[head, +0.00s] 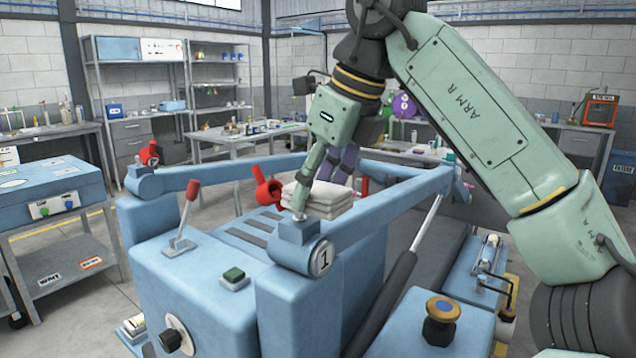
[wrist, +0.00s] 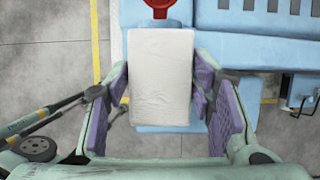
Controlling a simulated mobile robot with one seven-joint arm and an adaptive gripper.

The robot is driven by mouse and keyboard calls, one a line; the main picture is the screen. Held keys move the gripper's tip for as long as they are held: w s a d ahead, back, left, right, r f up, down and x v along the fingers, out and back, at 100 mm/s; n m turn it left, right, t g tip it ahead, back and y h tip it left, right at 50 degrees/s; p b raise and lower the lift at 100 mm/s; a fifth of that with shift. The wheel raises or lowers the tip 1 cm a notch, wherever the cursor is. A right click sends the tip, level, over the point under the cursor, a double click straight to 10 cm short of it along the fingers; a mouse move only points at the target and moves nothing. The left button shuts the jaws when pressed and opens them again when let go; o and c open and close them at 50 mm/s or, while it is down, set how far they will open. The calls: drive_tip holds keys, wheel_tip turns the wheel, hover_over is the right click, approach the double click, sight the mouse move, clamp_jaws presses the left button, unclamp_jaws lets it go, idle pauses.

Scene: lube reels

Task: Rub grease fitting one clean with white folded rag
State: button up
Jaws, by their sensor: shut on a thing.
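The white folded rag (head: 326,199) is a thick layered pad. My gripper (head: 318,188) is shut on it, with one green finger at its left side. In the wrist view the rag (wrist: 160,75) lies between the purple-padded jaws of my gripper (wrist: 161,95). Grease fitting one (head: 299,216) looks like a small metal nub on the blue pivot block (head: 297,234) marked with a 1. The rag is close to the fitting, at its upper right in the head view. I cannot tell whether they touch. The fitting cannot be made out in the wrist view.
Blue loader arms (head: 390,208) run back from the pivot block. A red-handled lever (head: 183,218) and a green button (head: 233,275) are on the machine. A red part (head: 265,188) stands close beside the rag. A blue case (head: 50,190) sits on a cart at left.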

drive_tip(key=shift+f, duration=0.2)
drive_tip(key=shift+s+a, duration=0.1)
drive_tip(key=shift+s, duration=0.05)
drive_tip(key=shift+s+a+r, duration=0.15)
drive_tip(key=shift+s+a, duration=0.1)
drive_tip(key=shift+s, duration=0.1)
drive_tip(key=shift+w, duration=0.1)
drive_tip(key=shift+w+d+p, duration=0.3)
drive_tip(key=shift+w+d, duration=0.4)
drive_tip(key=shift+w, duration=0.2)
drive_tip(key=shift+s+a+b, duration=0.35)
drive_tip(key=shift+s+a, duration=0.35)
drive_tip(key=shift+s, duration=0.3)
